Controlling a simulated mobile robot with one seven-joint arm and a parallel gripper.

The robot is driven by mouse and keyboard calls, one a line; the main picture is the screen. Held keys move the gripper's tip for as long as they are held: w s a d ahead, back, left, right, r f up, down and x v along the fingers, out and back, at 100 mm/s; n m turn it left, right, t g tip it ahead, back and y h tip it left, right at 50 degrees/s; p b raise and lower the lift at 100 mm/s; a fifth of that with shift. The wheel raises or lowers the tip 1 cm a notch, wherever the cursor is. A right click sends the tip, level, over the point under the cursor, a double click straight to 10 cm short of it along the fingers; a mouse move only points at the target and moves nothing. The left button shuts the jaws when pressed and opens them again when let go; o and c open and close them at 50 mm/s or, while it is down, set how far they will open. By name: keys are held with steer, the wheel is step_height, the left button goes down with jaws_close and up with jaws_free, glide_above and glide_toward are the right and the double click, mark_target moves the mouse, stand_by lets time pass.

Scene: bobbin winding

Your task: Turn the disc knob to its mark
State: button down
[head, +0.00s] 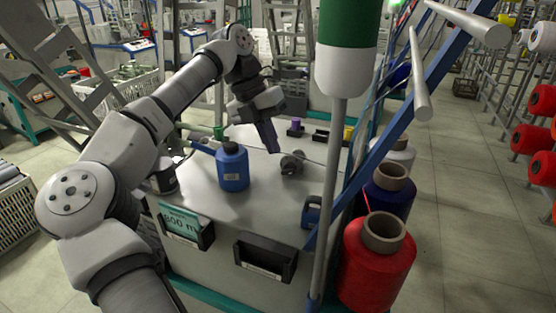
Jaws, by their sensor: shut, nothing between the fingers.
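A small dark grey round part (292,163), which looks like the disc knob, sits on the grey machine top (265,205) right of its middle. Its mark is too small to make out. My gripper (274,149) comes down from above, its fingers together and empty. The fingertips are just left of and a little behind the round part; I cannot tell whether they touch it.
A blue bottle (232,168) stands left of my gripper. A pale upright post (332,190), a blue slanted beam (375,150) and a red thread cone (378,265) bound the right side. The front top is clear.

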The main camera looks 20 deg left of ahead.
mark_target(282, 171)
steer(key=shift+x, duration=2.35)
steer(key=shift+r, duration=0.1)
steer(key=shift+p, duration=0.3)
steer(key=shift+a, duration=0.15)
steer(key=shift+a+f+p, duration=0.25)
steer(key=shift+f+p, duration=0.1)
steer(key=shift+r, duration=0.15)
steer(key=shift+r+p, duration=0.7)
steer(key=shift+p, duration=0.05)
